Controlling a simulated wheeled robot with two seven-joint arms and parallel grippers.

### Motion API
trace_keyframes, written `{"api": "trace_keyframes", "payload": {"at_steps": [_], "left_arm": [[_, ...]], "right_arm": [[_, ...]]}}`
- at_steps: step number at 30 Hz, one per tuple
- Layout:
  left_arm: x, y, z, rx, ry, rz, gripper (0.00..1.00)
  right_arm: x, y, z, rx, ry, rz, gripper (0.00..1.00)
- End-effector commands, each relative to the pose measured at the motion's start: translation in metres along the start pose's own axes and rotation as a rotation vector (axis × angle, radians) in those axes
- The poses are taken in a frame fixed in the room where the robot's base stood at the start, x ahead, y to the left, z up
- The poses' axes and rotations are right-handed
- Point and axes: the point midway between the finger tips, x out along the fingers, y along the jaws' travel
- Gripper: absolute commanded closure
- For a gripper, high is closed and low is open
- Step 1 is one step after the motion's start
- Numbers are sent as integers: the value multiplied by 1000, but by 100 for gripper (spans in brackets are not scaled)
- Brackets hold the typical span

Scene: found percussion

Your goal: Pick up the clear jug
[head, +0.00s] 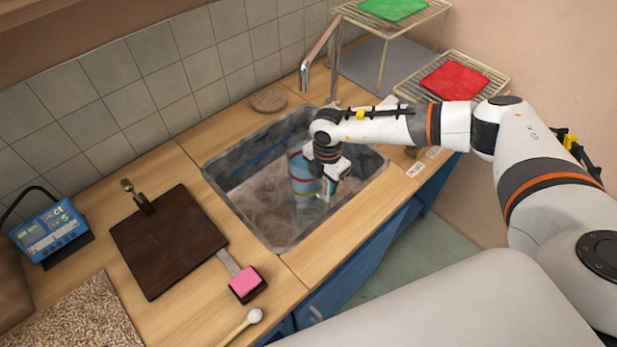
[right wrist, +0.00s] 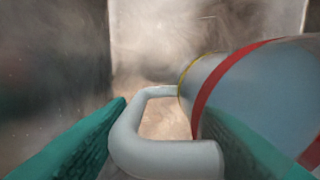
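The clear jug (head: 303,178), bluish with a red band and a yellow line, stands in the sink (head: 236,208). My right gripper (head: 328,190) reaches down into the sink at the jug's right side and hides part of it. In the right wrist view the jug's body (right wrist: 265,85) fills the right side. Its pale grey handle (right wrist: 165,155) lies between the two teal fingers of the right gripper (right wrist: 160,108). The fingers are apart, and I see no clear grip on the handle. My left gripper is not in view.
A tap (head: 318,52) rises behind the sink. A wire rack (head: 405,90) with red and green cloths stands at the back right. A dark board (head: 168,240), a pink-topped block (head: 245,282) and a blue device (head: 50,232) lie on the left counter.

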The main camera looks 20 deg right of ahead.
Motion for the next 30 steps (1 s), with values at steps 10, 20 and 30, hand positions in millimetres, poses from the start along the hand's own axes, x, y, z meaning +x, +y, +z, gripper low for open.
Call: {"api": "trace_keyframes", "payload": {"at_steps": [10, 20, 30], "left_arm": [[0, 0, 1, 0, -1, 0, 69], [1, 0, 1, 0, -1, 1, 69], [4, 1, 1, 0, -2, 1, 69]], "right_arm": [[-2, -2, 0, 0, 0, -4, 100], [-6, -2, 0, 0, -1, -5, 100], [-30, -2, 0, 0, 0, -8, 100]]}}
